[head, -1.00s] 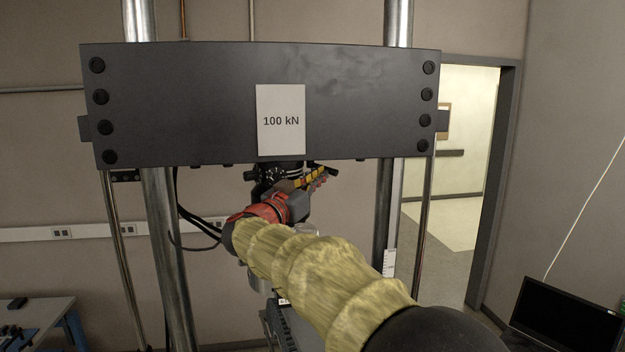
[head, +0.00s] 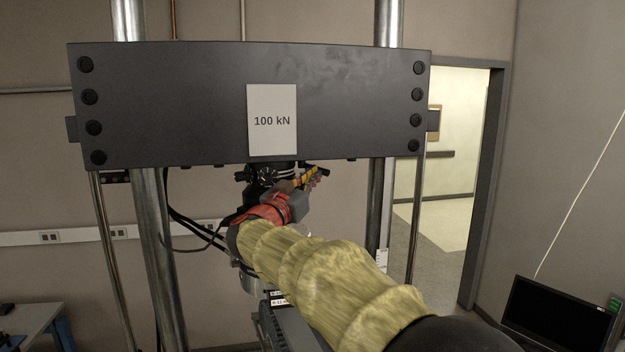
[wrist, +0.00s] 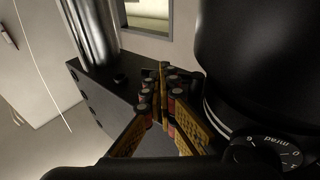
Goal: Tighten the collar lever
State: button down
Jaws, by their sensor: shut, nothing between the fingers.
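The black collar (head: 262,174) sits under the dark crosshead in the head view. A short black bar end (head: 323,169), which looks like its lever, sticks out at the right beside my fingertips. My gripper (head: 314,178) is shut and empty, with yellow-and-black fingers just below the crosshead's lower edge. I cannot tell whether the fingers touch the lever. In the wrist view my gripper (wrist: 162,80) has its fingertips together, left of a large black cylinder (wrist: 255,60). The lever is not clearly distinguishable there.
The crosshead (head: 180,110), labelled 100 kN, spans two steel columns (head: 160,250) close above my gripper. Black cables (head: 190,225) hang left of the collar. A monitor (head: 558,313) stands at the right.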

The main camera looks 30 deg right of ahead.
aim_at(325, 174)
jog(key=shift+s+d+t, duration=0.1)
jog(key=shift+d+t, duration=0.05)
jog(key=shift+t, duration=0.15)
jog(key=d+n+t+y+b, duration=0.1)
jog(key=y, duration=0.1)
jog(key=n+t+y+b, duration=0.2)
jog(key=d+n+t+y+b, duration=0.1)
jog(key=t+y+b, duration=0.1)
jog(key=shift+w+d+n, duration=0.3)
jog(key=shift+d+n, duration=0.05)
jog(key=shift+n, duration=0.05)
jog(key=shift+w+d+r, duration=0.1)
jog(key=shift+w+d, duration=0.35)
jog(key=shift+d, duration=0.1)
